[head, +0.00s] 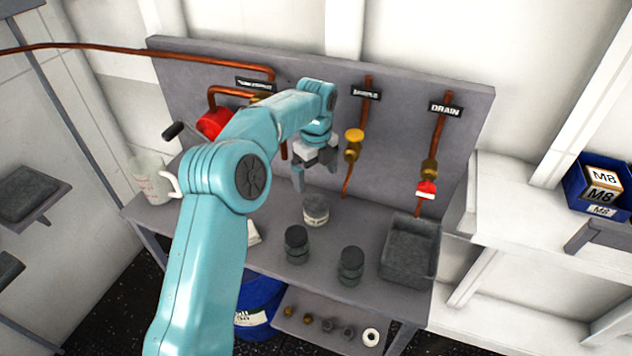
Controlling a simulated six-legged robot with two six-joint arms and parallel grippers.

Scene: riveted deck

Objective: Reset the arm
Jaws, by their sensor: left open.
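My left arm, teal, rises from the bottom of the head view and bends right over a grey workbench (210,209). My left gripper (314,184) hangs pointing down above the back of the bench, in front of the panel. It is open, with nothing seen between its fingers. A jar with a pale label (316,211) stands on the bench just below it, apart from the fingers as far as I can tell. My right gripper is not in view.
Dark-lidded jars (297,243) and (350,265) stand near the front edge. A grey tray (409,251) is at the right, a clear jug (150,180) at the left. The back panel (400,115) carries copper pipes, a yellow valve (354,144) and a red-handled valve (427,188).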

